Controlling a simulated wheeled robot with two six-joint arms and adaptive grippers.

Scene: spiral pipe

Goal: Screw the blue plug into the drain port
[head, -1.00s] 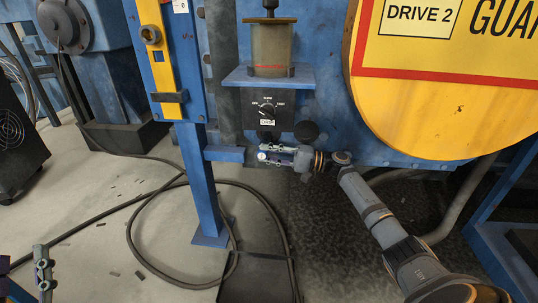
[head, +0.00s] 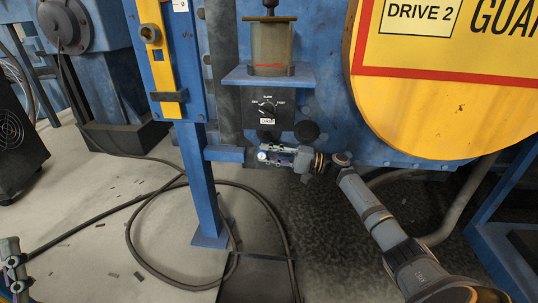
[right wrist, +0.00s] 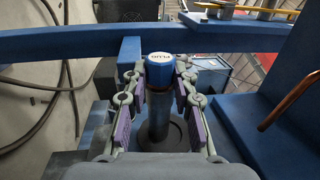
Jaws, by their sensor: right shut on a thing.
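The blue plug (right wrist: 160,68) has a white top labelled PLUG and sits between the fingertips of my right gripper (right wrist: 161,80). My right gripper is shut on it. A dark grey cylinder (right wrist: 156,115) runs below the plug in the right wrist view; I cannot tell whether it is the drain port or how the two join. In the head view my right gripper (head: 273,156) is under the control box, pointing left at the blue frame, and mostly hides the plug. My left gripper (head: 14,272) is cut off at the lower left edge; its opening is unclear.
A dark control box (head: 267,113) with a dial hangs under a blue shelf (head: 268,77). A blue post (head: 205,190) stands left of my right gripper. A yellow guard (head: 450,90) is at the right. A dark hose (head: 135,225) loops on the floor.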

